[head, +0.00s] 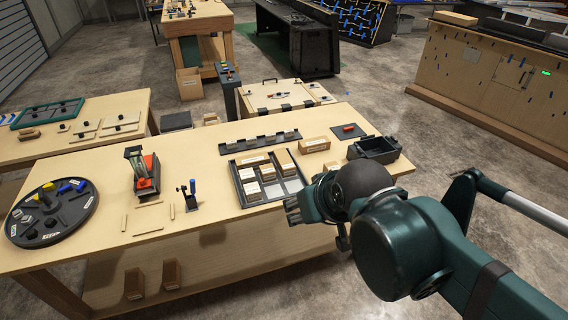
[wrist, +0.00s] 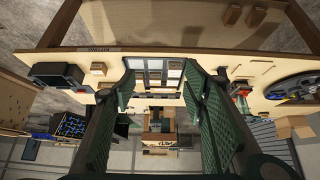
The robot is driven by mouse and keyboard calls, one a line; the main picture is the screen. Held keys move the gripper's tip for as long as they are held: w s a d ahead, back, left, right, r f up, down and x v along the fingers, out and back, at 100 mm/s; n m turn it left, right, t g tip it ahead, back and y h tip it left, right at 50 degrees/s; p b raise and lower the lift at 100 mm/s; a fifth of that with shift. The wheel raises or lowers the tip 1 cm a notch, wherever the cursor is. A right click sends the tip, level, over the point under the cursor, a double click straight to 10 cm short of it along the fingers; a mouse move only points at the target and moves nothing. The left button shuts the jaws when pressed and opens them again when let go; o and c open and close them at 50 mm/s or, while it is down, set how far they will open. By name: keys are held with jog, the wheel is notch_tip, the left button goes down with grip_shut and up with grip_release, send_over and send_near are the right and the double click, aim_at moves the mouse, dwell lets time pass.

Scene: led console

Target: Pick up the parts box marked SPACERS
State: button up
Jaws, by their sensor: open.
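A dark divided tray (head: 236,184) on the workbench holds several tan parts boxes with white labels, such as a box at its front left (head: 252,189) and a taller box (head: 284,160) at its back right. The labels are too small to read, so I cannot tell which box is marked SPACERS. Another labelled tan box (head: 314,144) stands outside the tray, behind it to the right. My gripper (head: 292,208) is open and empty, just in front of the tray's right side. In the wrist view, the tray (wrist: 139,75) shows between the spread fingers of my gripper (wrist: 158,84).
A black bin (head: 376,150) stands at the bench's right end, beside a dark mat with a red piece (head: 348,129). A small tan block (head: 331,166) lies right of the tray. A black rail (head: 258,142) runs behind it. A clamp stand (head: 187,196) is to the left.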

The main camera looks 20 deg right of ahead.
jog(key=shift+w+r, duration=0.1)
jog(key=shift+w, duration=0.05)
jog(key=g+p, duration=0.3)
send_over(284, 157)
jog(key=s, duration=0.4)
jog(key=f, duration=1.8)
jog(key=shift+w, duration=0.25)
jog(key=shift+w+f, duration=0.15)
jog(key=shift+f, duration=0.2)
jog(key=shift+f, duration=0.1)
jog(key=shift+x, duration=1.2)
